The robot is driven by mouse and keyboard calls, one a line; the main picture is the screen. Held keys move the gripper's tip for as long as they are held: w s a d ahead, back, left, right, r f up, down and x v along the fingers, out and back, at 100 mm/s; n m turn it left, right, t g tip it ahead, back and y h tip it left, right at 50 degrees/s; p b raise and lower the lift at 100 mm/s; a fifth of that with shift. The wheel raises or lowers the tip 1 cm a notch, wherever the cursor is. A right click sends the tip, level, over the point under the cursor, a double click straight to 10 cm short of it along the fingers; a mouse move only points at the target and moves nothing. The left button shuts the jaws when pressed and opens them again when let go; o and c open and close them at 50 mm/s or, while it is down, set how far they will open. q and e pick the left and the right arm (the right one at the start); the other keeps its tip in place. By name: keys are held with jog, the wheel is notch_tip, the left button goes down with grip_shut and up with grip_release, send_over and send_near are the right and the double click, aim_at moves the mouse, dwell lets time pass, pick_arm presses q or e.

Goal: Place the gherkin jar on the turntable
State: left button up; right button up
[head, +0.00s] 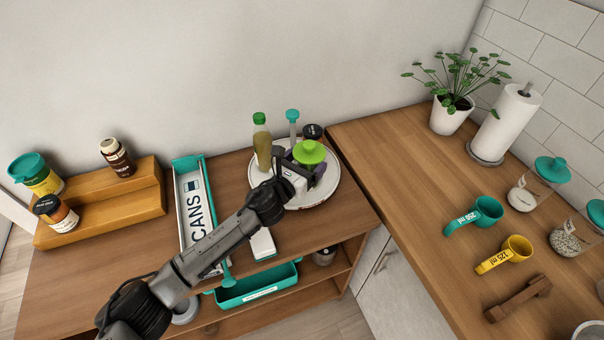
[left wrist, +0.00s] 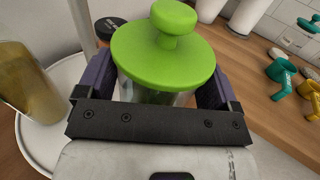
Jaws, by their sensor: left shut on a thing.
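The jar with the bright green knobbed lid, which I take as the gherkin jar (head: 309,153), is over the right part of the white round turntable (head: 324,190). My left gripper (head: 304,170) is shut around it just below the lid. In the left wrist view the green lid (left wrist: 165,55) sits between the two dark fingers of the gripper (left wrist: 158,92), and the clear jar body is mostly hidden. The turntable's rim shows at the left there (left wrist: 38,150). I cannot tell whether the jar's base touches the turntable. My right gripper is not in view.
A green-capped bottle (head: 262,148), a teal-topped slim item (head: 293,122) and a dark-lidded jar (head: 312,132) stand on the turntable near the held jar. A CANS bin (head: 192,205) and a stepped wooden shelf (head: 130,200) are left. The wooden counter (head: 400,155) is right.

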pick_arm(q)
jog(key=shift+w+a+f, duration=0.2)
jog(key=shift+w+a, duration=0.1)
jog(key=shift+a, duration=0.2)
jog(key=shift+f+b, duration=0.65)
jog(key=shift+f, duration=1.4)
jog(key=o, duration=1)
jog(key=shift+f, duration=0.25)
jog(key=shift+o, duration=1.3)
